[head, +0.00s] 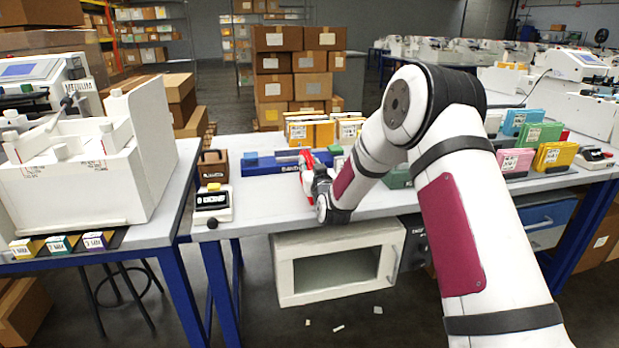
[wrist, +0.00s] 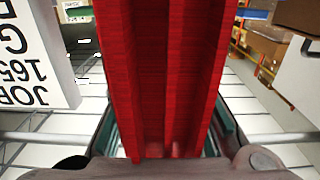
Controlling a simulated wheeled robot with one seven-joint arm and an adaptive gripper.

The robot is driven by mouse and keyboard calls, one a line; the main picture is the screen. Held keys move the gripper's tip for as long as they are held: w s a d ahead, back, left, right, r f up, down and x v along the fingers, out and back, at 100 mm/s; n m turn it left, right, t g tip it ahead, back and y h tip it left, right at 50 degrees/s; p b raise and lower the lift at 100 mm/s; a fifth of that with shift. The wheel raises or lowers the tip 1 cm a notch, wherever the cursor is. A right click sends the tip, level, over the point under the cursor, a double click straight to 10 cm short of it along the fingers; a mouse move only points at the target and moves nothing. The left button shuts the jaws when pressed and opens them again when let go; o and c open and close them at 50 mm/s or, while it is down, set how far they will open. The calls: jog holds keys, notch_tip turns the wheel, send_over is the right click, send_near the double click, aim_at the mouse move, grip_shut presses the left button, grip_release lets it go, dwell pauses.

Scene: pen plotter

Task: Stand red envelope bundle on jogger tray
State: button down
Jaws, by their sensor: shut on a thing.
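The red envelope bundle (head: 306,181) is upright at the end of my arm, over the table by the blue tray. In the wrist view the bundle (wrist: 165,75) fills the middle, its stacked red edges running up and down. My gripper (head: 316,184) is shut on it; the gripper also shows in the wrist view (wrist: 165,138) with a teal pad on each side. A long low blue tray (head: 262,169) stands at the back of the table. I cannot tell for sure that it is the jogger tray, or whether the bundle touches it. My arm hides part of this area.
A small control box (head: 212,204) and a brown holder (head: 213,168) stand left of the blue tray. Orange bundles (head: 325,131) stand behind it. Coloured bundles (head: 530,142) are at the right. The table front (head: 262,218) is clear.

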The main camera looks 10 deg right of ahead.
jog(key=shift+r, duration=0.1)
jog(key=shift+r, duration=0.4)
notch_tip(320, 180, up, 3)
jog(key=shift+s+p, duration=0.1)
jog(key=shift+p, duration=0.3)
jog(key=s+d+r+p, duration=0.1)
jog(key=s+d, duration=0.3)
jog(key=s, duration=1.1)
jog(key=s+a+p, duration=0.4)
jog(key=s+p, duration=1.1)
jog(key=p, duration=0.1)
jog(key=shift+r+p, duration=0.3)
jog(key=shift+r, duration=0.15)
jog(key=shift+w, duration=0.1)
